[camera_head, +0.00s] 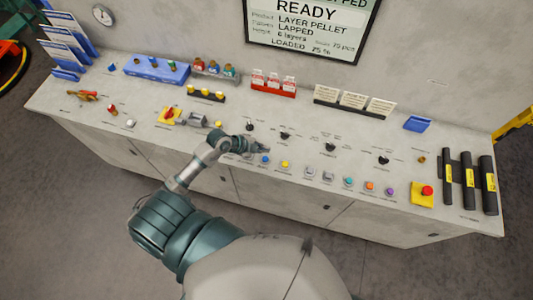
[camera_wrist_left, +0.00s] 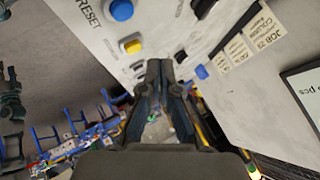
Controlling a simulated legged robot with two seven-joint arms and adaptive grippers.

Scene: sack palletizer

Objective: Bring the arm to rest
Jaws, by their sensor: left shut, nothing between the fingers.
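My left arm reaches in from the bottom of the head view over the front of a grey console (camera_head: 75,92). My left gripper (camera_head: 262,147) is shut and empty, just above the console top near the row of buttons. In the left wrist view its two dark fingers (camera_wrist_left: 160,68) lie together with nothing between them. A blue button (camera_head: 265,160) and a yellow button (camera_head: 284,164) are close to the fingertips. They also show in the left wrist view, the blue one (camera_wrist_left: 121,10) and the yellow one (camera_wrist_left: 131,46). My right gripper is not in view.
Black selector knobs (camera_head: 330,147) stand along the console's middle. A red mushroom button (camera_head: 427,190) and black cylinders (camera_head: 467,180) are at the right. A red tag rack (camera_head: 273,86) and a blue block (camera_head: 156,69) stand at the back. Floor (camera_head: 80,220) in front is clear.

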